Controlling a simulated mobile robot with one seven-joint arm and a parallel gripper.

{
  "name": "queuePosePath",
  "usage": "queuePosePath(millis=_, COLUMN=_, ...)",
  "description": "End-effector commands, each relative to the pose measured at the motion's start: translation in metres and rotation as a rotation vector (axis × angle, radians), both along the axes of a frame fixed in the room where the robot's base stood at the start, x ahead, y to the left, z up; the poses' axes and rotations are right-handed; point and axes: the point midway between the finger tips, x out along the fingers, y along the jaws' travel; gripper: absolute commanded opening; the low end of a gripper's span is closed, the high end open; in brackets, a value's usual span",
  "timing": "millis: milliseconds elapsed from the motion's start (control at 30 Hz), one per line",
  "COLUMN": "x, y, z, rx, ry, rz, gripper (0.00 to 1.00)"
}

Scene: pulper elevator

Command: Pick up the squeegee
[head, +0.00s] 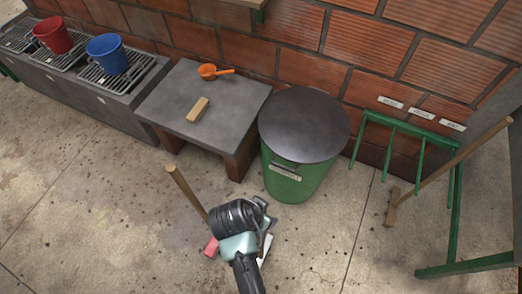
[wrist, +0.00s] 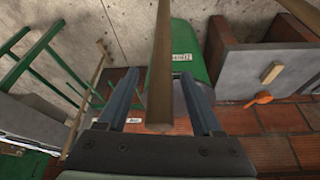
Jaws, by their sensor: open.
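A long wooden handle (head: 187,192) stands tilted in front of the table in the head view. I take it for the squeegee's. A reddish piece (head: 211,248) shows low beside my arm, perhaps part of its head; the rest there is hidden. In the wrist view the handle (wrist: 162,50) runs down between the two fingers of my gripper (wrist: 160,78), its free end near the palm. The jaws are open, with a gap visible on both sides of the handle. In the head view my arm hides most of the gripper.
A green bin (head: 288,180) with a dark lid stands by the brick wall. Left of it is a grey table (head: 175,92) with a brush (head: 198,109) and an orange scoop (head: 209,71). A green rack (head: 455,215) and a leaning wooden tool (head: 440,167) stand right.

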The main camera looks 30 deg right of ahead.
Motion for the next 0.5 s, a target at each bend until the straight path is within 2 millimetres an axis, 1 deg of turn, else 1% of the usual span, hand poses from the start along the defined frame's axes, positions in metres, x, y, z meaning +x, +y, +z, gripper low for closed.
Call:
queuePosePath(millis=33, x=0.001, y=-0.003, z=-0.007, rx=0.0, ry=0.002, rz=-0.002, gripper=0.67)
queuePosePath(millis=133, x=0.003, y=-0.006, z=-0.015, rx=0.0, ry=0.0, rz=-0.001, gripper=0.67)
queuePosePath(millis=233, x=0.003, y=-0.007, z=-0.018, rx=0.001, ry=-0.001, rz=-0.001, gripper=0.67)
queuePosePath(millis=400, x=0.003, y=-0.007, z=-0.018, rx=0.001, ry=-0.002, rz=0.0, gripper=0.67)
queuePosePath(millis=433, x=0.003, y=-0.007, z=-0.018, rx=0.001, ry=-0.002, rz=0.0, gripper=0.65)
queuePosePath(millis=500, x=0.003, y=-0.007, z=-0.018, rx=0.0, ry=-0.001, rz=0.0, gripper=0.53)
